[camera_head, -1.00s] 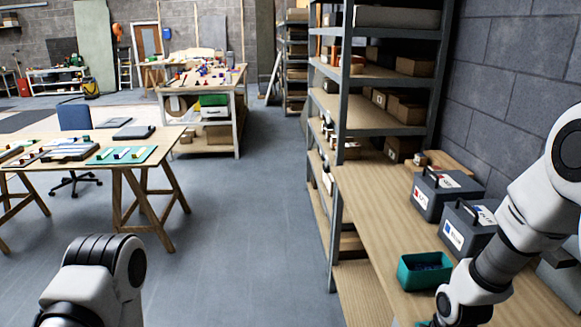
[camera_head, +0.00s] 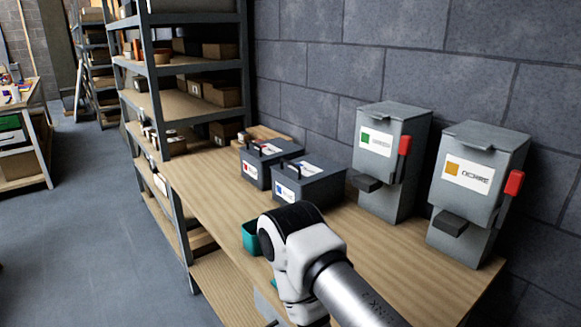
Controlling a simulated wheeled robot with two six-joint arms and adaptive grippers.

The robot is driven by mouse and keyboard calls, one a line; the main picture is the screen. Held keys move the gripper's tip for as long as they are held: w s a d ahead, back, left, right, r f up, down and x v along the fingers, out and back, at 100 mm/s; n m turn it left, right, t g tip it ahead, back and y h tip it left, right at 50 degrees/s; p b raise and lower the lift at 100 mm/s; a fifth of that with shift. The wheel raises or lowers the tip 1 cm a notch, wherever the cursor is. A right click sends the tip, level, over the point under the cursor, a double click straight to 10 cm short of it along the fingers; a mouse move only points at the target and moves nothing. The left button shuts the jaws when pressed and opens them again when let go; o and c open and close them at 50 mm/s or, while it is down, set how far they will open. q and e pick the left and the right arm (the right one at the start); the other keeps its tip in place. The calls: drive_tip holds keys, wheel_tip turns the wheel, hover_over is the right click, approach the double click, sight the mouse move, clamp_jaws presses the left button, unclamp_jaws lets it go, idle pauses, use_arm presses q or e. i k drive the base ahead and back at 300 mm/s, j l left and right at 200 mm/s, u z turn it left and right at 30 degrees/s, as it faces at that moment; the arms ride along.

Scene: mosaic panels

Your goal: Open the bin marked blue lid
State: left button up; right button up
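A dark grey bin with a blue square on its white label (camera_head: 304,183) stands on the wooden workbench (camera_head: 215,190). Its lid, with a black handle, looks shut. A similar grey bin with a red mark (camera_head: 262,163) stands just behind it to the left, also with its lid down. My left gripper is not in view.
A teal tray (camera_head: 250,238) sits on the bench, partly hidden by my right arm. Two grey dispensers with red levers, one green-marked (camera_head: 384,150) and one ochre-marked (camera_head: 468,190), stand against the block wall.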

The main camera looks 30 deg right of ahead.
sight(303, 171)
drive_tip(key=i+j+z, duration=0.1)
drive_tip(key=i+j, duration=0.25)
drive_tip(key=i+j+z, duration=0.15)
drive_tip(key=i+j, duration=0.25)
drive_tip(key=i+j+z, duration=0.1)
drive_tip(key=i+j, duration=0.35)
drive_tip(key=i+j+z, duration=0.15)
drive_tip(key=i+j, duration=0.2)
drive_tip(key=j, duration=0.15)
drive_tip(key=i+j+z, duration=0.1)
drive_tip(key=i+j, duration=0.25)
drive_tip(key=j, duration=0.15)
